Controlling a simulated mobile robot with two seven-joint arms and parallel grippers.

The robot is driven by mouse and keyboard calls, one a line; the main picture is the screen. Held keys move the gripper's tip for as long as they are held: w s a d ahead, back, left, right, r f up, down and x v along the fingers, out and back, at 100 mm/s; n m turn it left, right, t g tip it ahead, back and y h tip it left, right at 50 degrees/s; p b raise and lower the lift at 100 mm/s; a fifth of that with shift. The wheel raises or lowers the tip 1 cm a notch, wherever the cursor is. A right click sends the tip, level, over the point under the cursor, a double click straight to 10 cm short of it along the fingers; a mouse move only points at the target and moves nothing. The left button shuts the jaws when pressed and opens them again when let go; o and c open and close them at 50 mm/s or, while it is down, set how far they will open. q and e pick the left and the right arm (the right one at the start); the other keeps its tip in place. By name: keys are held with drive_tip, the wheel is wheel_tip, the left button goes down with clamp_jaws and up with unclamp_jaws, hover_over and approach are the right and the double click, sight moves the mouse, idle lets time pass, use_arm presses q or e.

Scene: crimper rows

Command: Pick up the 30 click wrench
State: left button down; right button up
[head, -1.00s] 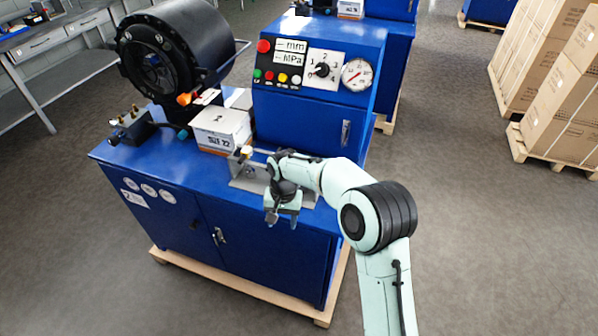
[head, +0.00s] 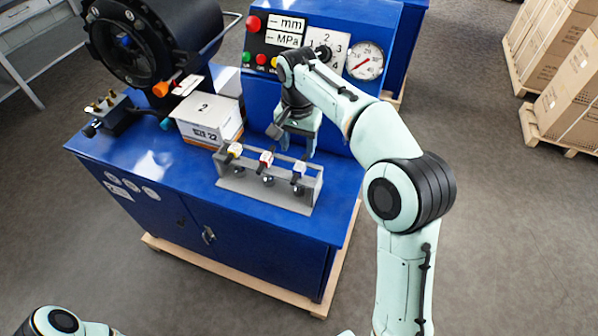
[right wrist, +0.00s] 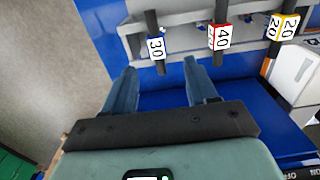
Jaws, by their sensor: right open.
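The 30 click wrench (right wrist: 156,47) has a white tag with a blue edge and stands upright in the rack, its dark handle pointing between my right fingers in the right wrist view. In the head view it is the rightmost wrench (head: 298,170). My right gripper (head: 296,142) is open and empty, behind and just above the rack's right end. In the right wrist view its two fingers (right wrist: 161,72) lie either side of the handle's line, not closed on it. Part of my left arm shows at bottom left; its gripper is out of view.
The grey rack (head: 262,190) also holds the red-tagged 40 wrench (right wrist: 219,37) and the yellow-tagged 20 wrench (right wrist: 284,27). A white box (head: 208,118) stands left of the rack. The control panel (head: 325,46) is close behind my right gripper. The cabinet top's front left is clear.

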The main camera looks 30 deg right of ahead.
sight(300, 167)
drive_tip(key=f, duration=0.4)
drive_tip(key=shift+s+f+b, duration=0.1)
drive_tip(key=shift+s+b, duration=0.1)
drive_tip(key=shift+b, duration=0.15)
drive_tip(key=shift+w+f, duration=0.1)
drive_tip(key=shift+f, duration=0.4)
drive_tip(key=f, duration=0.3)
drive_tip(key=shift+s+f+b, duration=0.25)
drive_tip(key=shift+f+b, duration=0.05)
drive_tip(key=shift+b, duration=0.1)
drive_tip(key=shift+f, duration=0.45)
use_arm(q)
drive_tip(key=shift+s+f, duration=0.9)
drive_tip(key=shift+f, duration=0.3)
use_arm(e)
drive_tip(key=shift+w, duration=0.1)
drive_tip(key=shift+r, duration=0.1)
clamp_jaws()
